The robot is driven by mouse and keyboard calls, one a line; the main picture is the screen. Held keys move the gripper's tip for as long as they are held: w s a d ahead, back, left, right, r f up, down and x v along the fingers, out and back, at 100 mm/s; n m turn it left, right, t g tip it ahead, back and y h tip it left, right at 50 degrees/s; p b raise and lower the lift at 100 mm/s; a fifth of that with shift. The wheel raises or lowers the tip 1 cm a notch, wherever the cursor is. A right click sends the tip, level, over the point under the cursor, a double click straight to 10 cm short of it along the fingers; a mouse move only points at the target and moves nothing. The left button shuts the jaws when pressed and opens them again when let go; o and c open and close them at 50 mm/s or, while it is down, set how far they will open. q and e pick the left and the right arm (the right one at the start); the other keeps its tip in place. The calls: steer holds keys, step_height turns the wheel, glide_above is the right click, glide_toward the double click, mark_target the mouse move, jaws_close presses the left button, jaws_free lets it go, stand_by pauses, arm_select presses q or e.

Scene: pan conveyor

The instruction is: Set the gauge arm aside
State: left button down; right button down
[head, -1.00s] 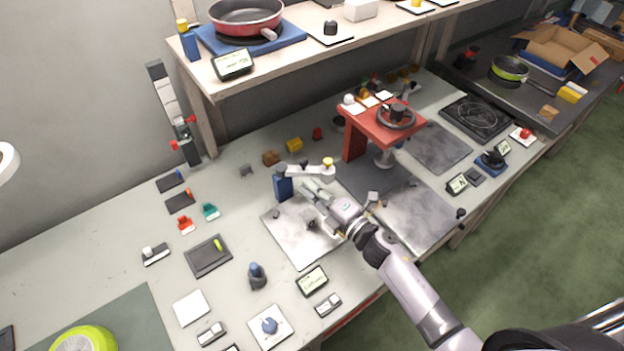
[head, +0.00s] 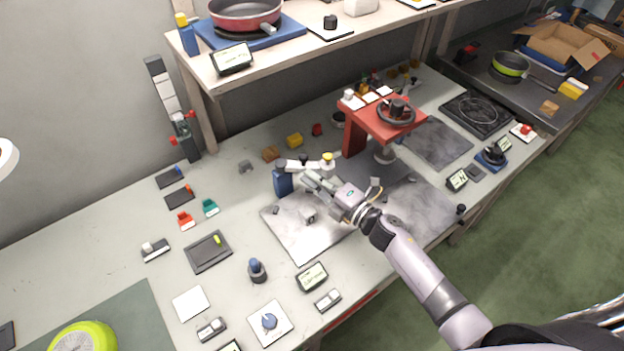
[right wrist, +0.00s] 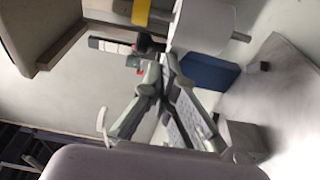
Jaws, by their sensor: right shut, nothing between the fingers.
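The gauge arm (head: 305,166) is a pale bar on a blue post (head: 283,182), with a yellow-topped knob at its right end. It reaches over the far edge of a grey metal plate (head: 300,247). My right gripper (head: 306,177) is shut and empty, with its fingertips close to the near side of the bar. I cannot tell whether they touch it. In the right wrist view the closed fingers (right wrist: 164,58) are beside a pale cylinder (right wrist: 205,27) with a yellow band near it, and the blue post (right wrist: 208,72) is behind. My left gripper is out of view.
A red stand (head: 372,122) with a black handwheel is to the right of the gauge arm. Yellow (head: 294,140) and brown (head: 270,154) blocks lie behind it. A small display (head: 312,277) stands at the plate's front. The bench left of the post has some clear room.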

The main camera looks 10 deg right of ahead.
mark_target(319, 166)
steer(key=shift+w+d+y, duration=0.15)
steer(key=shift+y, duration=0.15)
steer(key=n+g+y+b, duration=0.1)
steer(key=w+d+n+g+y+b, duration=0.1)
steer(key=b, duration=0.1)
steer(key=w+n+g+y+b, duration=0.1)
steer(key=g+b, duration=0.1)
steer(key=shift+w+d+f+n+y, duration=0.2)
steer(key=shift+w+d+n+y, duration=0.05)
steer(key=shift+d+n+y, duration=0.15)
steer(key=shift+w+r+b, duration=0.2)
steer(key=shift+w+b, duration=0.2)
steer(key=shift+w+d, duration=0.1)
